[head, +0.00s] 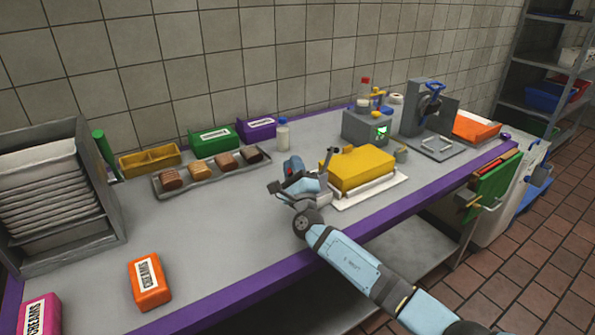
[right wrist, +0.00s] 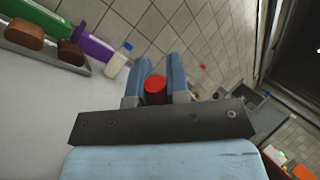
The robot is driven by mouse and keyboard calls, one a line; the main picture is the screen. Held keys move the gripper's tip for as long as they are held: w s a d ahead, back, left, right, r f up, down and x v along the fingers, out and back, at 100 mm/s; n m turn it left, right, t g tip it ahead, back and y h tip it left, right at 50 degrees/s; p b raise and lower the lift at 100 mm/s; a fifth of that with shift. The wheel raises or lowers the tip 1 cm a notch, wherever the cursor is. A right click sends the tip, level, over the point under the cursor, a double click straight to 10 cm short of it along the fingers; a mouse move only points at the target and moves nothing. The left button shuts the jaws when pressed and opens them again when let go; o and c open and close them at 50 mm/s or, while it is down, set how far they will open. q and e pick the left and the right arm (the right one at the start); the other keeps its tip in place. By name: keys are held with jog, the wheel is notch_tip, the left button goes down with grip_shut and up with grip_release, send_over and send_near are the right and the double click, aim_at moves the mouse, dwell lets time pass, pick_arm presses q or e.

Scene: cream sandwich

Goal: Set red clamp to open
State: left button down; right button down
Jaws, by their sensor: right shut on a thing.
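My right gripper (head: 293,170) is over the worktop, at the left side of a yellow block (head: 362,168) that rests on a white board (head: 398,184). In the right wrist view its two blue fingers (right wrist: 160,68) are shut on a red cylindrical part (right wrist: 155,90), which looks like the red clamp's handle. The fingers hide most of it, and I cannot tell the clamp's setting. A grey upright metal piece (head: 330,155) stands between my right gripper and the yellow block. My left gripper is in neither view.
A grey tray (head: 213,178) of brown blocks lies to the left, with green (head: 213,142) and purple (head: 257,130) boxes and a bottle (head: 283,134) behind. A grey machine (head: 366,128) stands behind the yellow block. The worktop (head: 215,235) is clear at front centre.

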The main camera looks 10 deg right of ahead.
jog(key=shift+s+a+f+n+y+b, duration=0.1)
jog(key=shift+f+n+y+b, duration=0.2)
jog(key=shift+n, duration=0.2)
jog(key=shift+a+f+n+y+b, duration=0.1)
jog(key=shift+f+n+y+b, duration=0.15)
jog(key=shift+n+y, duration=0.2)
jog(key=shift+a+n, duration=0.1)
jog(key=shift+n, duration=0.15)
jog(key=c, duration=1.1)
grip_release()
jog(key=shift+r, duration=0.1)
jog(key=shift+s, duration=0.1)
jog(key=s+d+p, duration=0.1)
jog(key=s, duration=1.1)
jog(key=shift+s+d+f, duration=0.25)
jog(key=shift+s+f, duration=0.1)
jog(key=shift+s, duration=0.05)
